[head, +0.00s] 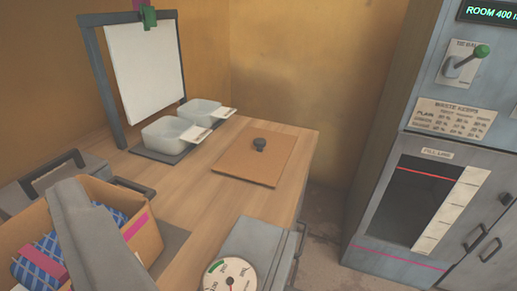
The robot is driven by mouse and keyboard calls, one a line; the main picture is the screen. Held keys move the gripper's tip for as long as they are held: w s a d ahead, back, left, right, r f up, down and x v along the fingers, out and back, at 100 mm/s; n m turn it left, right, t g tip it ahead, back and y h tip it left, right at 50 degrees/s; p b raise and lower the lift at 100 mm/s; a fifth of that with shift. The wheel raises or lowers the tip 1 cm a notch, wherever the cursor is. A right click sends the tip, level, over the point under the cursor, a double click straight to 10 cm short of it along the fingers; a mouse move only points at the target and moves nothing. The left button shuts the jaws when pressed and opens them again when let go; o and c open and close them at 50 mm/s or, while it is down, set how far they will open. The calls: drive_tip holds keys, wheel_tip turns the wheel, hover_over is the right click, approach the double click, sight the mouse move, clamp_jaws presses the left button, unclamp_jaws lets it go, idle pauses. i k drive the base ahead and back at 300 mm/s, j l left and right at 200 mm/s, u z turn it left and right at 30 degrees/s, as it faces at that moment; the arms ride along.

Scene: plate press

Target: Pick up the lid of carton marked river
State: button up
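A flat brown square board (250,165) with a dark round knob (259,144) lies on the wooden table; it looks like a lid. An open cardboard carton (143,222) stands at the lower left with a pink mark on its side. A blue patterned thing lies inside it, and a grey cloth-like thing (85,230) drapes over it. I cannot read the word river on any of them, so I cannot tell which carton the board belongs to. My gripper is not in view.
Two translucent tubs with pale tags (165,136) stand on a dark mat behind the board. A framed white sheet (145,70) rises at the back. A grey box with a dial (229,278) is at the front. A grey cabinet (385,190) stands right, across a floor gap.

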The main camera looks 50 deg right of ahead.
sight(260, 156)
drive_tip(key=l+z, duration=0.15)
drive_tip(key=l, duration=0.3)
drive_tip(key=i+l+z, duration=0.15)
drive_tip(key=l, duration=0.35)
drive_tip(key=l+z, duration=0.15)
drive_tip(key=l, duration=0.3)
